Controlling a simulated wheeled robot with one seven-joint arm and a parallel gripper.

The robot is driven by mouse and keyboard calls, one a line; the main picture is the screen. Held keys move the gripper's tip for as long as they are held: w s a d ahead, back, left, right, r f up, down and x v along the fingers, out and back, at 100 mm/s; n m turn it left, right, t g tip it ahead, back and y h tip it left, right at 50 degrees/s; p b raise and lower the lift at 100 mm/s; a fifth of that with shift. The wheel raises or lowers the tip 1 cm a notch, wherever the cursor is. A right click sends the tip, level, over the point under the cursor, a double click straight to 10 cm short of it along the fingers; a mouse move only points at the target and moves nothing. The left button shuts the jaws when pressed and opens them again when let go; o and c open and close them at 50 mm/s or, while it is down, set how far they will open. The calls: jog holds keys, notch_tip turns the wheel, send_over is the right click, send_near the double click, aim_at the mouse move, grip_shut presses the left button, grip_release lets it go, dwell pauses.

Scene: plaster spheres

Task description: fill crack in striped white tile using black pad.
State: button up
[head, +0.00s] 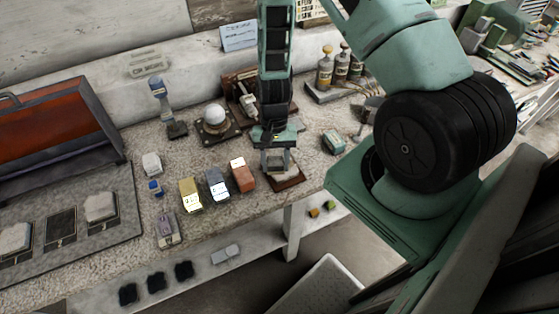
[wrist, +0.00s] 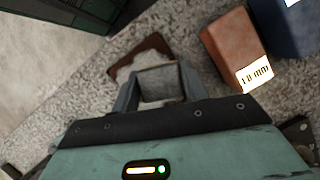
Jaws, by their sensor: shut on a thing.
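My gripper (head: 278,164) points down at the right part of the bench, and its fingers also show in the wrist view (wrist: 158,88). It is shut on a grey block (wrist: 160,82); I cannot tell whether this is the black pad. Just below is a brown tray (head: 288,184) with a pale tile (wrist: 124,71) in it, partly hidden by the gripper. I cannot tell whether the block touches the tile. Stripes and crack are not discernible. Black pads (head: 156,282) lie on the lower shelf at the front.
Yellow (head: 190,195), blue-grey (head: 217,187) and orange (head: 242,175) labelled blocks stand left of the tray. A white ball (head: 214,114) sits on a stand behind them. A grey mat (head: 70,270) with tiles lies far left. Bottles (head: 325,70) stand behind right.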

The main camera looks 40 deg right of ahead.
jog(key=shift+w+a, duration=0.15)
jog(key=shift+a, duration=0.1)
jog(key=shift+s+d, duration=0.9)
jog(key=shift+d, duration=0.25)
jog(key=shift+r, duration=0.1)
jog(key=shift+w+a+r+p, duration=0.5)
jog(key=shift+a+r+p, duration=0.1)
jog(key=shift+r+p, duration=0.1)
jog(key=shift+r, duration=0.1)
jog(key=shift+r+p, duration=0.95)
jog(key=shift+r, duration=0.2)
